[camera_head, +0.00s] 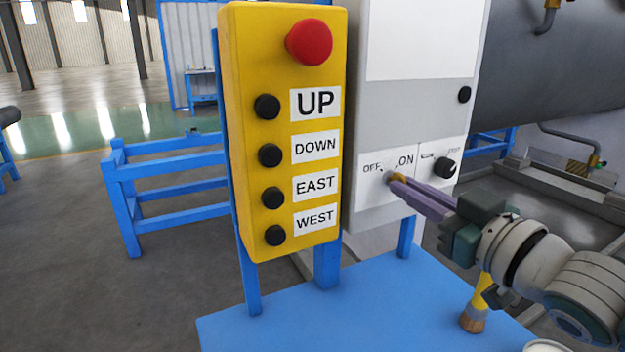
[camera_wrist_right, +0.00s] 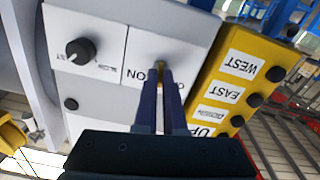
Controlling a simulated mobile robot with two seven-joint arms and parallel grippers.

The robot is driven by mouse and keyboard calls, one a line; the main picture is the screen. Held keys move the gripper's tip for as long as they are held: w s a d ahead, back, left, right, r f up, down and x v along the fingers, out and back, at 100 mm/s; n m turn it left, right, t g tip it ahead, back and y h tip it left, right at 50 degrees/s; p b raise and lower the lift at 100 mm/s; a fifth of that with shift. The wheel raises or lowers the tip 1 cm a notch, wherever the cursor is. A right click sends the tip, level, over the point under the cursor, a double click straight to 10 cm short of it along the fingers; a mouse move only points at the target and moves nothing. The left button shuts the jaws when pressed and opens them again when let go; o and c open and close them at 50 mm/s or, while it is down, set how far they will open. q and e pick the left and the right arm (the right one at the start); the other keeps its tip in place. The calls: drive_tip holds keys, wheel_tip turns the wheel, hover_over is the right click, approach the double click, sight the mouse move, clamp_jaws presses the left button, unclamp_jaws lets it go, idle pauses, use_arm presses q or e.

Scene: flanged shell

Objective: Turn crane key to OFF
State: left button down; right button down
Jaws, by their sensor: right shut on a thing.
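The crane key (camera_head: 392,177) is a small brass-coloured piece on the grey panel, between the OFF label on its left and the ON label on its right. My right gripper (camera_head: 396,181) reaches in from the right, with its long purple fingers shut on the key. In the right wrist view the key (camera_wrist_right: 160,66) shows as a small yellowish bit between the fingertips (camera_wrist_right: 160,72). The fingers hide most of it, so I cannot tell its exact angle. My left gripper is not in view.
Left of the panel stands a yellow control box (camera_head: 290,130) with a red button (camera_head: 309,42) and several black buttons. A black knob (camera_head: 444,168) is right of the key. A blue table (camera_head: 300,320) lies below, with a brush-like tool (camera_head: 476,310) on it.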

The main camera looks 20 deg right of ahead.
drive_tip(key=n, duration=0.6)
drive_tip(key=shift+n, duration=0.3)
idle(0.4)
drive_tip(key=c, duration=1)
unclamp_jaws()
